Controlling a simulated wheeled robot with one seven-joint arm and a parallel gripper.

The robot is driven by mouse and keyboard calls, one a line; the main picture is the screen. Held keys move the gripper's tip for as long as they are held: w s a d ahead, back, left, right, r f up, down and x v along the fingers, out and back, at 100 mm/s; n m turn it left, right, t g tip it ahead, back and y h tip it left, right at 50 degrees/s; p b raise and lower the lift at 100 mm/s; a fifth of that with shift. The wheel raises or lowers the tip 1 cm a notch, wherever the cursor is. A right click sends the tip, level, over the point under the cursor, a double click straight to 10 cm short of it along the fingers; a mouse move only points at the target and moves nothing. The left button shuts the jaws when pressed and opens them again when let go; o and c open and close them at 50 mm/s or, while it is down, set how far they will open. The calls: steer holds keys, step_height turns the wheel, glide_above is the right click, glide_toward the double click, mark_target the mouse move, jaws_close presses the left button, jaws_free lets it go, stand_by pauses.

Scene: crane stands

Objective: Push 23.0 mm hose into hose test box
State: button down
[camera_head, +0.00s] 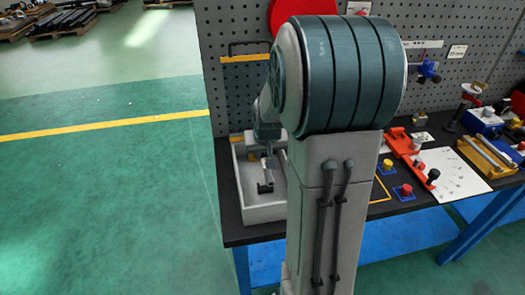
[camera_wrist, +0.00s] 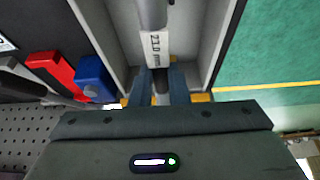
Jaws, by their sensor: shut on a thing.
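The labelled 23.0 mm hose piece (camera_wrist: 157,48) shows in the wrist view as a grey cylinder with a white tag, just beyond my fingertips. My gripper (camera_wrist: 161,78) is shut on it, with its two blue fingers close together. The exact contact is hard to see. A light grey open box (camera_head: 265,214), which seems to be the hose test box, stands at the table's left end in the head view. My gripper (camera_head: 267,163) is low over its inside, near a small dark piece (camera_head: 265,188). Its walls flank the hose in the wrist view (camera_wrist: 215,40). Whether the hose is seated cannot be told.
My arm hides the middle of the table in the head view. Right of it are red and blue fixtures (camera_head: 403,191), a white sheet (camera_head: 450,172) and other tools. A pegboard (camera_head: 235,105) rises behind. Green floor lies open left of the table.

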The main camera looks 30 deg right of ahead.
steer(key=shift+s+f+b, duration=0.1)
steer(key=shift+f+b, duration=0.35)
steer(key=shift+b, duration=0.2)
step_height(320, 180, down, 8)
steer(key=b, duration=0.6)
steer(key=shift+r+b, duration=0.15)
steer(key=shift+b, duration=0.2)
steer(key=shift+w+d, duration=0.1)
steer(key=shift+w, duration=0.2)
steer(key=shift+w+d, duration=0.15)
steer(key=shift+w, duration=0.45)
steer(key=shift+w+d, duration=0.15)
steer(key=shift+w, duration=0.45)
steer(key=shift+w+d, duration=0.1)
steer(key=shift+w, duration=0.1)
steer(key=c, duration=1.3)
jaws_free()
